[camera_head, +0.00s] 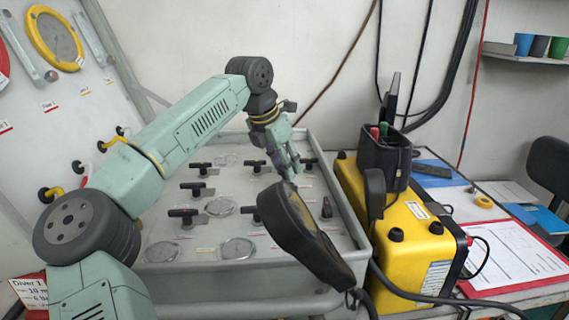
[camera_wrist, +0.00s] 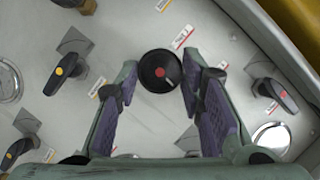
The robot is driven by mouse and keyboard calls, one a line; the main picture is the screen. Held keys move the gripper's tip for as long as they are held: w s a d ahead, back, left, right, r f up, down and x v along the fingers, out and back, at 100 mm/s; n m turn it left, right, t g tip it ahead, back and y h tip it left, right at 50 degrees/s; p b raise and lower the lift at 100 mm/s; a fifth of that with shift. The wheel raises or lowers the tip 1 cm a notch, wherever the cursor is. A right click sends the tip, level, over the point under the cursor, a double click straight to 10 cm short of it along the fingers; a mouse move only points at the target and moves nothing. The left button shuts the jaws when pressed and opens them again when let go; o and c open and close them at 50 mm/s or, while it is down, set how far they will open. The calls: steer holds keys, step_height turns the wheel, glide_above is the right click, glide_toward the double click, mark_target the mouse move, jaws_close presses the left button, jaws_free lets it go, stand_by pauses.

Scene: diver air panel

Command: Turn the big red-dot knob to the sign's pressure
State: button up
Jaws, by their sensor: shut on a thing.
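The big round black knob with a red dot (camera_wrist: 160,71) sits on the panel in the wrist view, between the two fingertips of my gripper (camera_wrist: 163,80). The fingers are closed on its two sides. In the head view my gripper (camera_head: 290,168) reaches down to the right part of the panel, and the knob cannot be made out there. A sign (camera_head: 31,291) at the lower left of the head view is partly cut off; it reads "Diver 1", with "10 m" and a line starting with "6 b" below.
The panel (camera_head: 325,262) carries several black lever valves (camera_head: 186,213) and round gauges (camera_head: 237,249). A dark hand-held device (camera_head: 303,235) stands in front of its right side. A yellow case (camera_head: 401,235) stands to the right, beside a table with a red clipboard (camera_head: 515,252).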

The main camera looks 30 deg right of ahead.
steer(key=m+g, duration=0.2)
steer(key=m, duration=0.2)
steer(key=shift+w, duration=0.2)
steer(key=shift+w+m+g, duration=0.1)
steer(key=shift+m+g, duration=0.4)
steer(key=shift+m, duration=1.3)
steer(key=o, duration=1.2)
steer(key=shift+c, duration=0.2)
steer(key=v, duration=0.7)
steer(key=shift+r, duration=0.3)
steer(key=shift+f, duration=0.1)
